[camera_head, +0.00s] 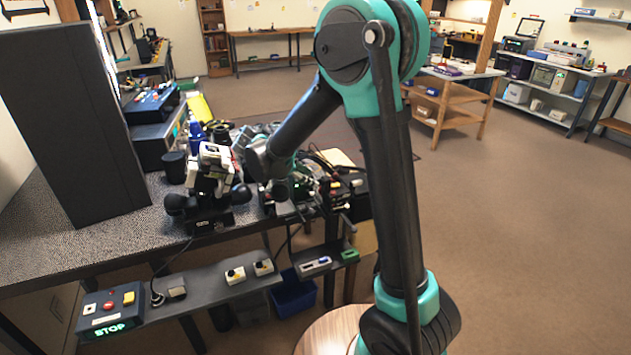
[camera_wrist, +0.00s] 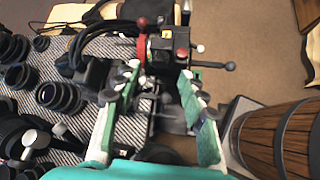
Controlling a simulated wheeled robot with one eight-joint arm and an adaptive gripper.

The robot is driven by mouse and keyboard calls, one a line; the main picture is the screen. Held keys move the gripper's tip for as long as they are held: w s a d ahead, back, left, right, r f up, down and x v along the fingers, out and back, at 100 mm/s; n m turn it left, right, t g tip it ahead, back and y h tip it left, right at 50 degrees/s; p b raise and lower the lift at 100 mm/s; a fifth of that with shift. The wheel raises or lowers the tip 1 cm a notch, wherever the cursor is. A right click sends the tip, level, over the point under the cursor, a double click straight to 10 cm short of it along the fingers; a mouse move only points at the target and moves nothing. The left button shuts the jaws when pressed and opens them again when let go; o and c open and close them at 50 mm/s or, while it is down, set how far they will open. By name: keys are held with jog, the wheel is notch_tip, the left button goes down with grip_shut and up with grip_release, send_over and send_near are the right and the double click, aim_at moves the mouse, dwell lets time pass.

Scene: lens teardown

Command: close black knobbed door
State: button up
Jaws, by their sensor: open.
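My gripper (camera_wrist: 158,88) is open in the wrist view, its two green fingers with grey pads apart. Between and beyond them is a black device (camera_wrist: 168,118) with dark faces, a red knob and a white knob. A black rod with a round black knob (camera_wrist: 230,66) sticks out to its right. I cannot tell which dark face is the knobbed door, nor how far it stands open. In the head view my arm reaches down to a cluttered dark machine (camera_head: 350,188) at the bench's right end; the fingertips are hard to make out there. Nothing appears held.
A tall dark panel (camera_head: 75,125) stands on the bench at left. A white and black device (camera_head: 210,168) stands left of my wrist. Several black lens barrels (camera_wrist: 60,95) lie left of my fingers. A wooden barrel (camera_wrist: 275,140) is at right. Open floor (camera_head: 520,230) lies right.

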aim_at(324, 184)
jog(key=x, duration=0.4)
jog(key=shift+w+d+f, duration=0.1)
jog(key=shift+d+f, duration=0.05)
jog(key=shift+f, duration=0.1)
grip_shut()
